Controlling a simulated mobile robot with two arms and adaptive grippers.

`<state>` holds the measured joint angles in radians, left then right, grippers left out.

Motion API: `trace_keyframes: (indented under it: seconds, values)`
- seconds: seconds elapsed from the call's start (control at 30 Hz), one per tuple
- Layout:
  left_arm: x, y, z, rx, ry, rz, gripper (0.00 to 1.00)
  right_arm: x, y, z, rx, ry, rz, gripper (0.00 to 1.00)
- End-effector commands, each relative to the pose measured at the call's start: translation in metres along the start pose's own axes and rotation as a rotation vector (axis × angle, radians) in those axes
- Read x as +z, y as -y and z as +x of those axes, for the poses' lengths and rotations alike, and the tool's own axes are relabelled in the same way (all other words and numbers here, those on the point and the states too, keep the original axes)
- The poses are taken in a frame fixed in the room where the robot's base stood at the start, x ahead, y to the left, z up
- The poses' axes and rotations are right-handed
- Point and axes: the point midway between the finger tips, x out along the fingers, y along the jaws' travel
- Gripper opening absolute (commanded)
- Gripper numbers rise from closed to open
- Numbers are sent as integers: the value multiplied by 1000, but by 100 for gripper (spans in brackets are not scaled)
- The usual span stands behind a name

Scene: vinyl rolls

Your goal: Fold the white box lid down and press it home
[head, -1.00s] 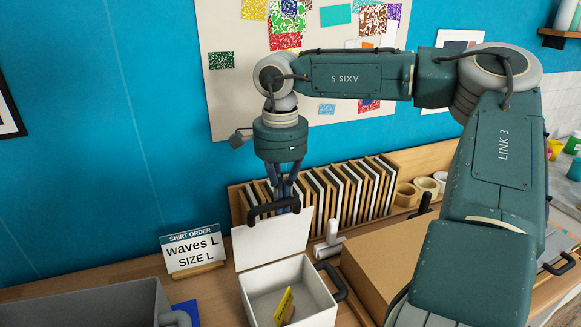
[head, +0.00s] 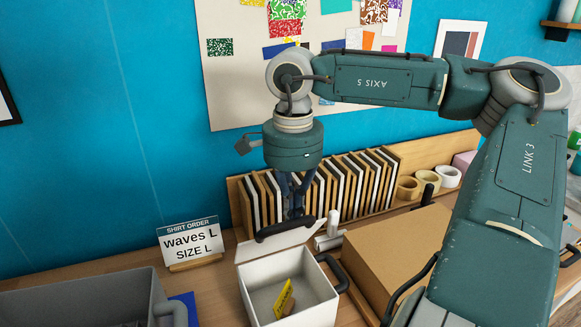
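The white box (head: 290,285) stands open on the table in the head view, with a yellow item (head: 284,297) inside. Its white lid (head: 272,245) is hinged at the back edge and tilted, with a dark handle bar (head: 286,230) along its free edge. My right gripper (head: 293,212) points down at that handle, at the lid's upper edge. Its fingertips are partly hidden by the handle, so I cannot tell whether they grip it. My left gripper is not in view.
A brown cardboard box (head: 392,253) stands right of the white box. A rack of upright frames (head: 345,185) and tape rolls (head: 423,179) stand behind.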

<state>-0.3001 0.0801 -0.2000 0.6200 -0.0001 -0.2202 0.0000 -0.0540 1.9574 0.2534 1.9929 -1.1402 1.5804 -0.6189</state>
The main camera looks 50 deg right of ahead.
Motion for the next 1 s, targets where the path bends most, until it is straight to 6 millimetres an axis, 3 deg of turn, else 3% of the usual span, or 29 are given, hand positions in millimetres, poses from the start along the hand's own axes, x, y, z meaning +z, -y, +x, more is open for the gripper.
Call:
trace_keyframes:
  seconds: [0.33,0.77,1.0]
  values:
    - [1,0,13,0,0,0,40,0,-19,8,0,1,-2,0]
    - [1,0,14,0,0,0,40,0,-21,8,0,0,-1,0]
    - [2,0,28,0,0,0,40,0,-30,18,-1,1,-1,0]
